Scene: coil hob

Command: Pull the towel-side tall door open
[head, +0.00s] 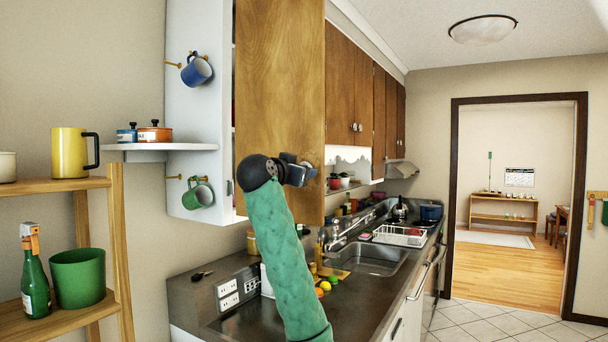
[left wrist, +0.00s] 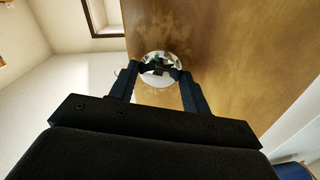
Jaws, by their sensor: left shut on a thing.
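The tall wooden door (head: 278,80) hangs on the white-sided wall cabinet at the left of the head view. It faces me broadside, standing out at an angle from the row of cabinet fronts, so it looks partly open. A narrow gap shows along its left edge. My left gripper (head: 303,168) is at the door's lower right, shut on its knob. In the left wrist view, the fingers (left wrist: 159,72) close around the round shiny knob (left wrist: 158,56) on the brown door face (left wrist: 225,55). My right gripper is not in view.
Below is a dark counter (head: 250,322) with a sink (head: 370,260), a dish rack (head: 400,235) and small fruit. Blue (head: 197,70) and green (head: 198,196) mugs hang on the cabinet's white side. A wooden shelf (head: 60,185) stands left. The floor at right is clear.

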